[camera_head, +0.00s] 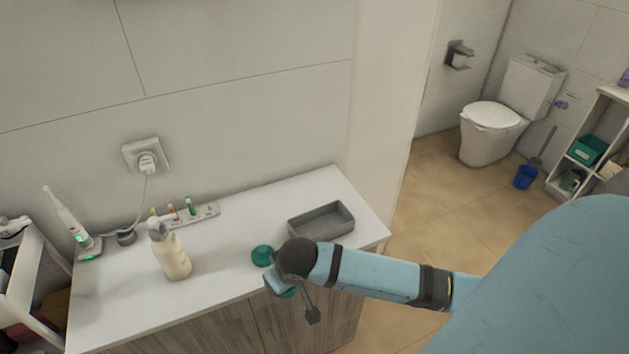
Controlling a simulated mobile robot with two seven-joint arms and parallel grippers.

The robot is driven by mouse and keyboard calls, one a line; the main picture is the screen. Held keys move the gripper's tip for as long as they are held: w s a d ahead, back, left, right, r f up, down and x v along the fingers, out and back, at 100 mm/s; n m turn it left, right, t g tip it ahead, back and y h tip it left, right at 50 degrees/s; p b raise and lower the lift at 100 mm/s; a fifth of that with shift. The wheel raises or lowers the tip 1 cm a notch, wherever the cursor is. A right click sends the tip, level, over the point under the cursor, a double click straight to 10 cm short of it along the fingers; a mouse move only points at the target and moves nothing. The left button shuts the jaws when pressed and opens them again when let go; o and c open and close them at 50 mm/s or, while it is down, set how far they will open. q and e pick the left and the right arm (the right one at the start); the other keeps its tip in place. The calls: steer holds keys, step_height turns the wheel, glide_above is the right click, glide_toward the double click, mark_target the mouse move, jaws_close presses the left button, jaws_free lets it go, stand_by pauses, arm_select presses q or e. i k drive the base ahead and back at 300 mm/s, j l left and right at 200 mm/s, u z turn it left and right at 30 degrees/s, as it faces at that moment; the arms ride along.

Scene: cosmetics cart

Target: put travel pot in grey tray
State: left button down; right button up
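The grey tray (340,233) is a shallow rectangular tray near the right end of the white counter, and it looks empty. A small round green item (262,255), likely the travel pot or its lid, sits on the counter left of my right wrist. My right gripper (300,306) is at the counter's front edge, in front of the tray. A bit of green (288,294) shows beside it, and I cannot tell if it is held. The wrist hides much of the gripper. My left gripper is not in view.
A cream pump bottle (171,256) stands left of the green item. Behind it are a small holder (207,212) with several small items and an electric toothbrush (68,217). A wall socket (147,159) has a cable plugged in. The counter between bottle and tray is mostly clear.

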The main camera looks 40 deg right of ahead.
mark_target(321, 230)
steer(key=l, duration=0.95)
steer(key=k+l, duration=0.15)
steer(key=l, duration=1.8)
steer(key=l+u, duration=0.2)
steer(key=k+l+u, duration=0.15)
steer(key=l, duration=0.2)
